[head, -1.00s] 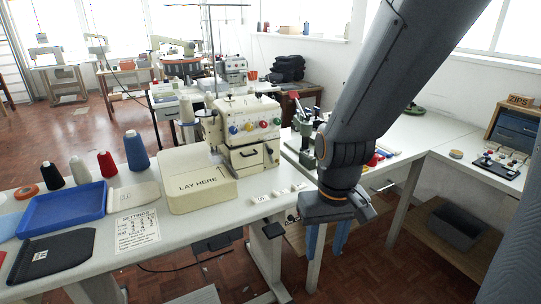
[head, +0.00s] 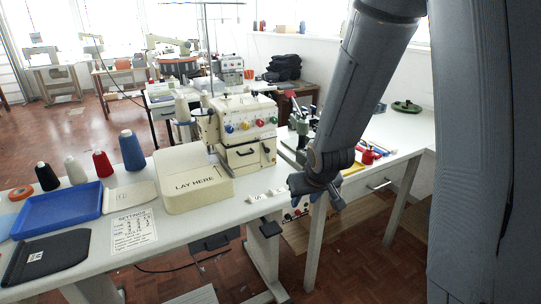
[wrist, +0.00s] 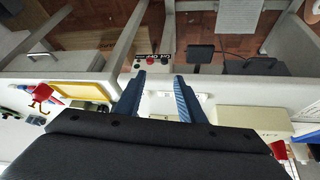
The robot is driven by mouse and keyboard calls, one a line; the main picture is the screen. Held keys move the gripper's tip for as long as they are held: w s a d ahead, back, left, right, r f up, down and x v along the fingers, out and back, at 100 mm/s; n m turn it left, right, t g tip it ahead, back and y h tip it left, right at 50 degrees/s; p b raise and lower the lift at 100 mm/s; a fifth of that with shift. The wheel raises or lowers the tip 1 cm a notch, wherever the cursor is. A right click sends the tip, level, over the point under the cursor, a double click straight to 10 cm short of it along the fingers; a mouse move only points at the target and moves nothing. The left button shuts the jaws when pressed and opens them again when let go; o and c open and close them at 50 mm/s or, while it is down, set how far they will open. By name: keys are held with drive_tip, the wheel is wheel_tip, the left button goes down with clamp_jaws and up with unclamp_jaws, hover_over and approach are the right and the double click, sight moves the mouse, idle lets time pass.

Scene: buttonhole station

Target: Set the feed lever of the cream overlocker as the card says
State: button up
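The cream overlocker (head: 240,116) stands on the white table behind a cream "LAY HERE" plate (head: 190,182). It has a row of coloured dials and a dark handle on its front. I cannot pick out its feed lever with certainty. The settings card (head: 133,230) lies flat on the table at front left, its small rows hard to read. My gripper (head: 318,187) is right of the overlocker near the table's front edge, its fingers hidden in the head view. In the wrist view my gripper (wrist: 159,85) shows two blue fingers apart, with nothing between them.
A blue tray (head: 58,207), a black pouch (head: 45,258) and several thread cones stand left. Small white labelled blocks (head: 256,198) lie near the front edge. A box with buttons (wrist: 152,60) sits under the table edge. Red and yellow items (head: 368,156) lie right.

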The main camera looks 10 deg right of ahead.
sight(268, 151)
drive_tip(key=w+t, duration=0.1)
drive_tip(key=w, duration=0.3)
drive_tip(key=w+t+y, duration=0.1)
drive_tip(key=w+t, duration=0.1)
drive_tip(key=w, duration=0.2)
drive_tip(key=w+f+n+t, duration=0.1)
drive_tip(key=w, duration=0.3)
drive_tip(key=shift+w+a+t+y, duration=0.15)
drive_tip(key=shift+w+t+y, duration=0.15)
drive_tip(key=shift+t, duration=0.1)
drive_tip(key=w+t, duration=0.1)
drive_tip(key=w, duration=0.1)
drive_tip(key=w+a+t+y, duration=0.1)
drive_tip(key=w, duration=0.1)
drive_tip(key=w+n+t+y, duration=0.1)
drive_tip(key=w+t, duration=0.1)
drive_tip(key=shift+a+r, duration=0.15)
drive_tip(key=shift+r, duration=0.15)
drive_tip(key=shift+w+a+r+n+t+y, duration=0.15)
drive_tip(key=shift+w+a+r+t+y, duration=0.1)
drive_tip(key=shift+t+y, duration=0.3)
drive_tip(key=shift+w+a+r+n+t+y, duration=0.15)
drive_tip(key=shift+w+r+t+y, duration=0.05)
drive_tip(key=shift+t+y, duration=0.35)
drive_tip(key=shift+p+x, duration=0.5)
drive_tip(key=shift+x, duration=3.35)
clamp_jaws()
